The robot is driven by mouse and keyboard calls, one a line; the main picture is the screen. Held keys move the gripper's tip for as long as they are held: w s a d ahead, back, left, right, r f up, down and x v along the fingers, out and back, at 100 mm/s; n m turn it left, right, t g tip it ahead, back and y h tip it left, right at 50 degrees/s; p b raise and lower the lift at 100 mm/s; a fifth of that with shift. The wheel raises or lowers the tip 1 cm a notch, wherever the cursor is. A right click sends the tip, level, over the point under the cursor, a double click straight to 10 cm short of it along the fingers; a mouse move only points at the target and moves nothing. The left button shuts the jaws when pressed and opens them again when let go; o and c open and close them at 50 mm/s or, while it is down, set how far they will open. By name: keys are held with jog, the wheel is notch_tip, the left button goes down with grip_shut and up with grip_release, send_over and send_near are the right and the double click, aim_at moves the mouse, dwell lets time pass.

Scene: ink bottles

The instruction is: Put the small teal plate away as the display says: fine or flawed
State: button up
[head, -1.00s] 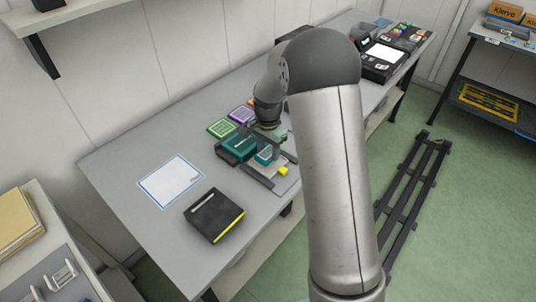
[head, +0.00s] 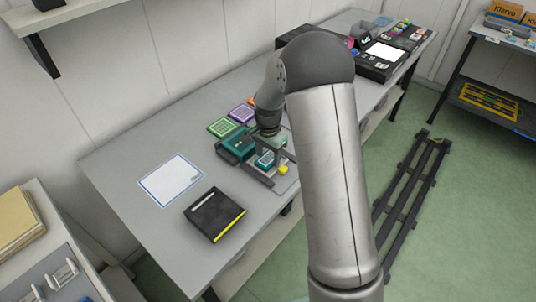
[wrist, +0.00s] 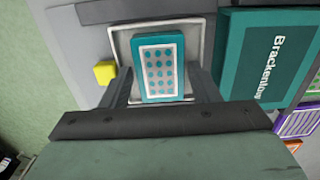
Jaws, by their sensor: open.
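The small teal plate (wrist: 160,65) has a white panel of teal dots. It lies flat in a shallow grey tray with a pale rim (wrist: 117,36); it also shows in the head view (head: 265,159). My gripper (wrist: 160,80) is open, one finger on each side of the plate, close above or around it. I cannot tell whether the fingers touch it. In the head view my gripper (head: 270,150) partly hides the tray. No display text is readable.
A teal box marked Brackenlow (wrist: 265,58) stands right beside the tray. A yellow cube (wrist: 104,72) is on the other side. Green (head: 222,127) and purple (head: 241,113) plates lie behind. A black box with a yellow edge (head: 214,214) and a blue-bordered white sheet (head: 171,180) lie left.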

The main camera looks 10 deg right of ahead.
aim_at(268, 158)
notch_tip(268, 158, up, 12)
jog(key=f, duration=0.1)
jog(key=s+r+n, duration=0.3)
jog(key=s+n, duration=0.8)
jog(key=s, duration=1.9)
jog(key=shift+s+a+b, duration=0.35)
jog(key=shift+a+b, duration=0.05)
